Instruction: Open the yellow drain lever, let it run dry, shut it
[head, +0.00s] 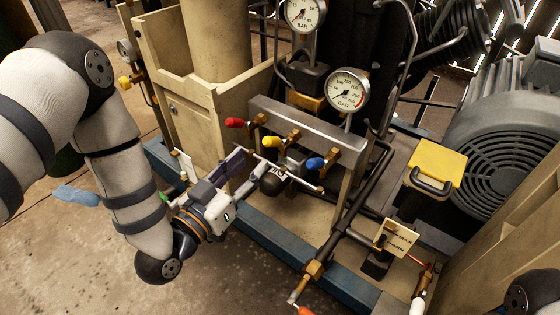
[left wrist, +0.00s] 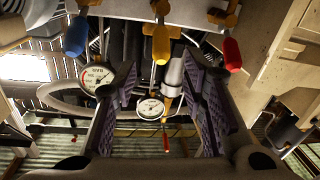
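The yellow drain lever (head: 270,141) sits on a brass valve on the grey manifold bar, between the red lever (head: 236,123) and the blue lever (head: 316,163). My left gripper (head: 256,177) is just in front of and below the yellow lever, with its purple-padded fingers spread apart. In the left wrist view, the yellow lever (left wrist: 161,44) hangs at the top centre, in line with the gap between the fingers (left wrist: 160,95). I see nothing held between them, and cannot tell whether they touch the lever. My right gripper is not in view.
Two gauges, one upper (head: 303,12) and one lower (head: 347,89), stand behind the manifold. A yellow-topped box (head: 436,165) and a ribbed motor (head: 505,140) are at the right. A blue frame rail (head: 270,238) runs in front. Bare floor (head: 215,285) lies at the lower left.

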